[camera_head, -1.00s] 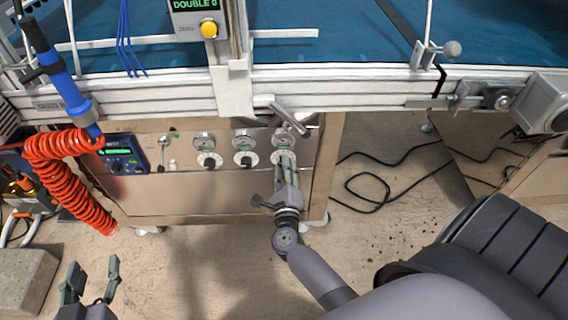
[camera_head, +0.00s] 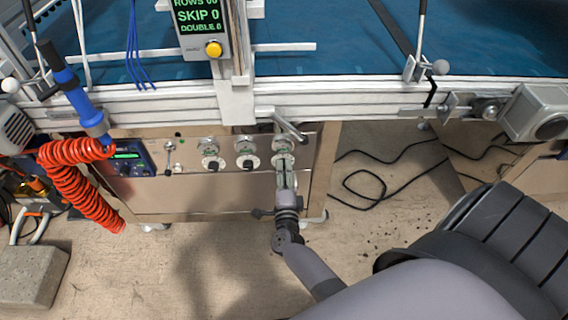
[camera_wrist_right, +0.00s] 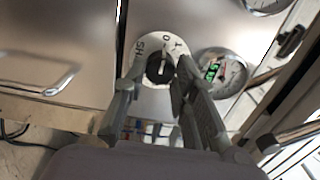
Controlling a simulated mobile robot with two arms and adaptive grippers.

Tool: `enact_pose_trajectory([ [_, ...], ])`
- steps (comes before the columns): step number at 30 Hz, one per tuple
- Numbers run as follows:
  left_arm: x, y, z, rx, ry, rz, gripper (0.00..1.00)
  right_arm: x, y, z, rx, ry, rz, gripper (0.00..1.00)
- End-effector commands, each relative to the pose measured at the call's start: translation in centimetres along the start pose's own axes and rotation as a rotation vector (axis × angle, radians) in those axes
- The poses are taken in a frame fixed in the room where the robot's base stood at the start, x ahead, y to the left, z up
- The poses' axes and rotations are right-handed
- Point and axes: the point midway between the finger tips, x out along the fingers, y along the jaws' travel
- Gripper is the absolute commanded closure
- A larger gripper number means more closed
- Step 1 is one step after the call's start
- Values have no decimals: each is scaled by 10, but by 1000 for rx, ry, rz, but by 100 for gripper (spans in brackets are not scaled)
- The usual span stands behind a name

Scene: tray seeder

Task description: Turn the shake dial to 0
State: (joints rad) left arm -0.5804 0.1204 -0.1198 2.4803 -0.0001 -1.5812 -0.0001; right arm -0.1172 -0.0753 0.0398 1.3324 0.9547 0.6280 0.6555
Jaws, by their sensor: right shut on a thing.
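The shake dial (camera_wrist_right: 160,44) is a white disc with a dark knob (camera_wrist_right: 158,66) on the metal panel in the right wrist view. Its markings show part of a word starting "SH", then 0 and 1. In the head view the dial (camera_head: 273,160) is the rightmost of three in a row, partly covered by my right gripper (camera_head: 284,163). In the wrist view the right gripper's (camera_wrist_right: 153,80) fingers stand on either side of the knob, shut on it. The knob's exact setting is too small to read. My left gripper is out of view.
Two more dials (camera_head: 212,163) (camera_head: 247,161) sit to the left, with gauges above them. A grey lever (camera_head: 290,124) juts out just above the shake dial. A coiled red hose (camera_head: 75,185) hangs at left. A display box (camera_head: 199,26) stands above.

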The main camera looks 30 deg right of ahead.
Motion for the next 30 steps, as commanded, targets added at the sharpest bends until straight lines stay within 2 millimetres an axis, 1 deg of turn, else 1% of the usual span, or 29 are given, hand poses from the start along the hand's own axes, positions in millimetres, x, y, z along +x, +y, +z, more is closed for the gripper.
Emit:
enact_pose_trajectory([
  [9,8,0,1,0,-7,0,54,-1,1,1,-34,-2,3,100],
  [17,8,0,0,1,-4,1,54,-1,2,1,-34,-2,3,100],
  [18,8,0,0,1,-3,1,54,-1,2,1,-34,-2,3,72],
  [26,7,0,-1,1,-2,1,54,0,1,0,-32,-1,1,55],
  [30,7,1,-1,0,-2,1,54,0,0,0,-32,0,1,54],
])
